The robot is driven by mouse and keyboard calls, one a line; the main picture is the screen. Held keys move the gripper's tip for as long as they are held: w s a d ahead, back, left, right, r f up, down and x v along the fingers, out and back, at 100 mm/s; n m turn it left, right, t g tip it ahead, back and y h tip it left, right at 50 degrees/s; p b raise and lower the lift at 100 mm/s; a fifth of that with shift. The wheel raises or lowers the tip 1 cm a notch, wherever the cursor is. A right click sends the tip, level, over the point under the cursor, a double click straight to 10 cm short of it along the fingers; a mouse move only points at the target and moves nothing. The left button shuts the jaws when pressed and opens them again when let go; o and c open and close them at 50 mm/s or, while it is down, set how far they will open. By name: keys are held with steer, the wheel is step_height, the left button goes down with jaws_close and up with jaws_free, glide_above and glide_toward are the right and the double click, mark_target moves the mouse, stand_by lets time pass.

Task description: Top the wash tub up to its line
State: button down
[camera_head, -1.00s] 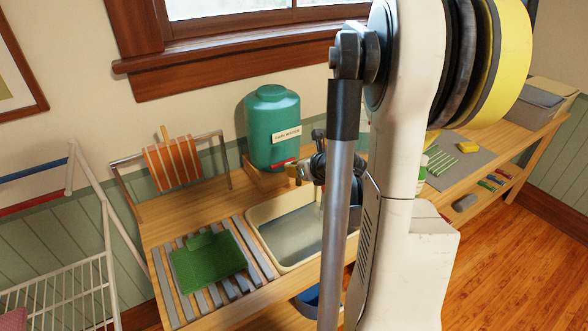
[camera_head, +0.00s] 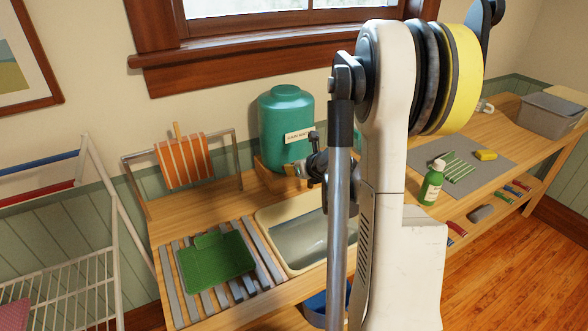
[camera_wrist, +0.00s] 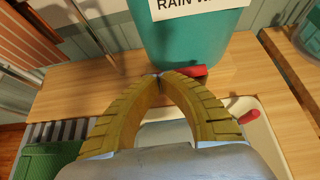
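The cream wash tub (camera_head: 272,243) is set in the bench, with greyish water in it. My arm hides its right part, and I cannot make out a fill line. The teal rain water barrel (camera_head: 284,118) stands on a wooden block behind the tub. My gripper (camera_head: 294,171) is at the barrel's front foot, above the tub's back edge. In the wrist view its yellow-brown fingers (camera_wrist: 162,75) curve together and their tips meet. A red tap lever (camera_wrist: 190,72) sticks out right beside the tips. I cannot tell whether they hold it.
A green tray (camera_head: 215,260) lies on the slatted rack left of the tub. A striped orange cloth (camera_head: 184,161) stands behind. A green bottle (camera_head: 431,183) and grey mat (camera_head: 470,150) are on the right. A white wire rack (camera_head: 70,265) stands far left.

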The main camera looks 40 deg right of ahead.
steer(key=shift+w+f, duration=0.1)
steer(key=shift+f, duration=0.05)
steer(key=p+v, duration=0.5)
steer(key=v, duration=1)
steer(key=shift+f, duration=0.3)
steer(key=shift+d, duration=0.1)
